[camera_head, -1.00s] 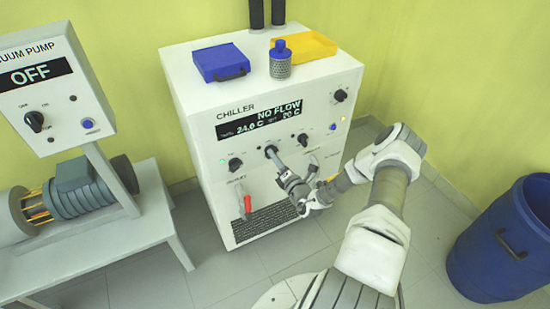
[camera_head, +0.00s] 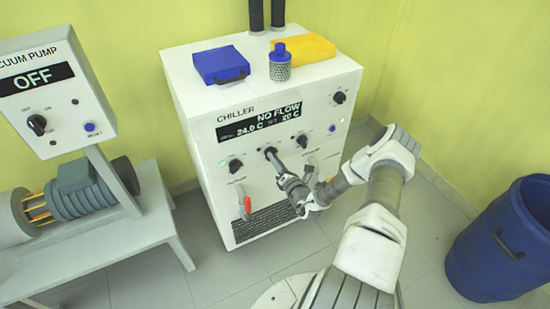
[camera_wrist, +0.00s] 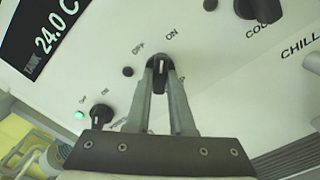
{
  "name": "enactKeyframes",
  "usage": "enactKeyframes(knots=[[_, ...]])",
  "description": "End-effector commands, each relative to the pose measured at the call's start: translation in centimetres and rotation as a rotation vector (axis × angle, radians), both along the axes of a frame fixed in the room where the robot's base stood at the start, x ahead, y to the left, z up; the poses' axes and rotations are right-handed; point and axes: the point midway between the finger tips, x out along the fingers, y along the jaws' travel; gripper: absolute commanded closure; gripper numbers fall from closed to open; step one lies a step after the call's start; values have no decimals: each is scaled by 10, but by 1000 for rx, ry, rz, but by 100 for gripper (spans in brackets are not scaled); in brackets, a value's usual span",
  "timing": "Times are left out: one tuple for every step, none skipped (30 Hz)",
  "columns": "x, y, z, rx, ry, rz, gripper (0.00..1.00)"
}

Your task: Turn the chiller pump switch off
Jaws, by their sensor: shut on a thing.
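The chiller (camera_head: 205,85) is a white cabinet with a black display reading "NO FLOW", about 24.0 C and 20 C. My gripper (camera_head: 271,156) reaches the middle of three knobs below the display. In the wrist view, my gripper (camera_wrist: 161,75) is shut on this black switch knob (camera_wrist: 160,68), one finger on each side. The OFF label is up-left of the knob and ON is up-right. The knob's white pointer line stands nearly upright in the picture, roughly between the labels. The knob's name label is hidden.
A power knob (camera_wrist: 101,116) with a green light sits left of the gripped knob; another knob (camera_wrist: 262,8) is at upper right. A red-handled valve (camera_head: 247,205) hangs below. A vacuum pump panel (camera_head: 50,110) reads OFF at left; a blue barrel (camera_head: 500,255) stands right.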

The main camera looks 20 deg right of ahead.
Motion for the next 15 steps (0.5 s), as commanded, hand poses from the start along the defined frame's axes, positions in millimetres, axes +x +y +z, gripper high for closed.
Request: enactKeyframes(knots=[[0,1,2,-42,-1,1,100],[0,1,2,-71,-2,1,100],[0,0,2,-109,-2,1,100],[0,1,2,-138,-3,1,100],[0,1,1,-166,-4,1,100],[0,1,1,-204,-5,3,100],[0,1,1,-232,-6,3,100],[0,1,1,-261,-7,3,100],[0,1,1,-299,-9,3,100],[0,1,1,-328,-10,2,100],[0,1,1,-356,-11,2,100],[0,1,1,-392,-12,2,100],[0,1,1,-419,-13,2,100],[0,0,1,-445,-14,2,100],[0,0,1,-479,-15,2,100]])
